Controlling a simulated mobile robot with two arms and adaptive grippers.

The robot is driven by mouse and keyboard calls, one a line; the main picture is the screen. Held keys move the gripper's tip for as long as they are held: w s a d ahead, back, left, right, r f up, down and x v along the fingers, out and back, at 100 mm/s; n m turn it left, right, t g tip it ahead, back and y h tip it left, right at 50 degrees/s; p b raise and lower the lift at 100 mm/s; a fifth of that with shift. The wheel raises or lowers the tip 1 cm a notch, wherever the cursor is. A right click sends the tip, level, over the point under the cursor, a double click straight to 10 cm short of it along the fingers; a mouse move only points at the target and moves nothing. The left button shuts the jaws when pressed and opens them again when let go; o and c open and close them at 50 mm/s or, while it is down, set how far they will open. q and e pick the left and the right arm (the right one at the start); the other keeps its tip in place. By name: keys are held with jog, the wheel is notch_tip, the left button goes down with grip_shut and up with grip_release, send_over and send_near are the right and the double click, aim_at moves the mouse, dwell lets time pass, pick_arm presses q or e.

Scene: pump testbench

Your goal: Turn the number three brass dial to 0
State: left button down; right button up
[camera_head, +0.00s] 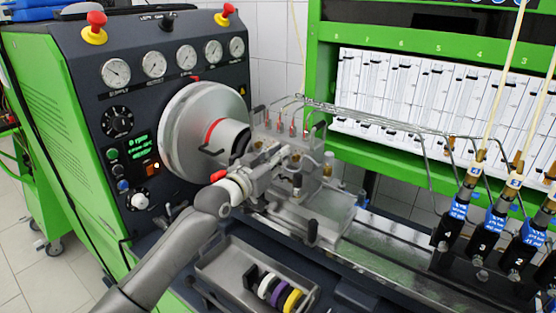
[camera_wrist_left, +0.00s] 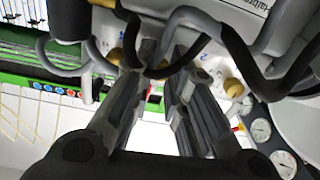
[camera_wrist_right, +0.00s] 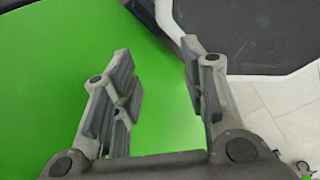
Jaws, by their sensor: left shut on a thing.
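The pump block (camera_head: 322,205) is clamped on the bench rails, with metal pipes and hoses on top. My left gripper (camera_head: 285,160) is at its upper side. In the left wrist view, its fingers (camera_wrist_left: 170,57) reach up to the underside of the pale block, behind dark curved hoses. Brass dials show left of the fingers (camera_wrist_left: 116,57) and right of them (camera_wrist_left: 234,88). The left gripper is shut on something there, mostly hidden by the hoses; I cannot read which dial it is. My right gripper (camera_wrist_right: 156,58) is open and empty before a green surface.
A large silver drive disc (camera_head: 190,125) stands left of the pump, beside a console with gauges (camera_head: 154,64). A grey tray with coloured rings (camera_head: 215,265) lies in front. Pipes crowd the space around the left gripper.

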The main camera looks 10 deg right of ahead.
pick_arm(q)
jog(key=shift+r+m+b, duration=0.1)
jog(key=shift+m+b, duration=1.3)
jog(key=shift+m, duration=1.5)
